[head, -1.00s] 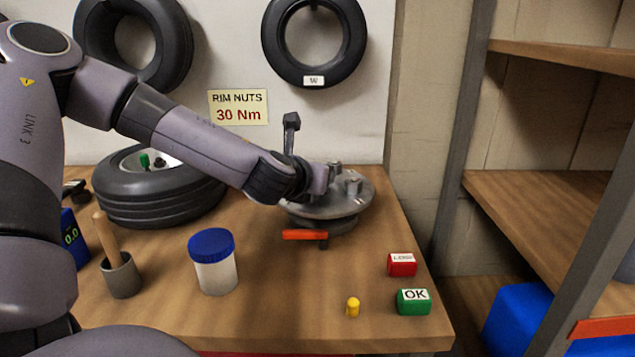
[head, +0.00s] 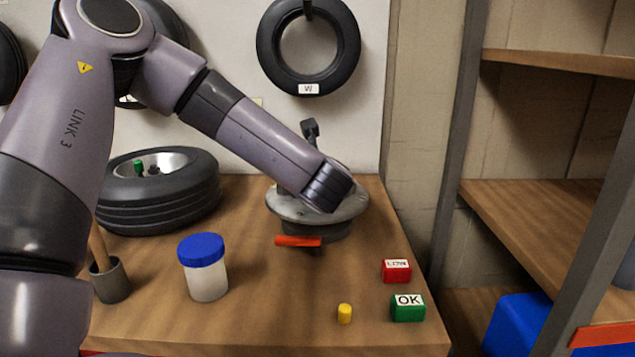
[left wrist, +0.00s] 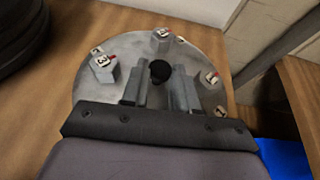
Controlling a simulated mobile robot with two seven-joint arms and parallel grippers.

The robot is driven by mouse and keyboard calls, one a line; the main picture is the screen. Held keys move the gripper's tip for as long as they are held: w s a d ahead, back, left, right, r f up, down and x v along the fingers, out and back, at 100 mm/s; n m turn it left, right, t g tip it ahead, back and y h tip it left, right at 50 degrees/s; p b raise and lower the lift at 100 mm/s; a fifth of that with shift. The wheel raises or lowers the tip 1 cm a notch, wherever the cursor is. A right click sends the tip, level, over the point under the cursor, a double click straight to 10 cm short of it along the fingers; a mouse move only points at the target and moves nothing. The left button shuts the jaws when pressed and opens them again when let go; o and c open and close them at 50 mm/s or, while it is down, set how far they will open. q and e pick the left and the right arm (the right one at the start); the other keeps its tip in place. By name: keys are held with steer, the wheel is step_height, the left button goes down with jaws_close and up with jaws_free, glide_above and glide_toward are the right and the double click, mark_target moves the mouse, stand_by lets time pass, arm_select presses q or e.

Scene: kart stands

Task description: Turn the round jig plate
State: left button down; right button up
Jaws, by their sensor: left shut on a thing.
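The round grey jig plate (head: 285,208) lies on a dark base near the right end of the workbench. My left arm reaches over it from the left and hides much of its top. In the left wrist view the plate (left wrist: 88,92) carries several grey posts with small numbered tags, such as one at the left (left wrist: 103,66) and one at the far side (left wrist: 160,40). My left gripper (left wrist: 160,88) is over the plate, shut on a black round knob (left wrist: 160,71) between its fingers. In the head view my wrist hides the fingers. My right gripper is not in view.
An orange-red lever (head: 298,241) sticks out below the plate. A blue-lidded jar (head: 207,280), yellow peg (head: 344,314), red block (head: 396,271) and green OK block (head: 407,308) stand in front. A tyre (head: 155,205) lies at the left. A shelf (head: 535,215) stands at the right.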

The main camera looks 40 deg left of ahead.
mark_target(320, 215)
arm_select(q)
steer(key=c, duration=0.9)
jaws_free()
steer(key=v, duration=0.7)
steer(key=shift+r, duration=0.1)
steer(key=shift+s, duration=0.1)
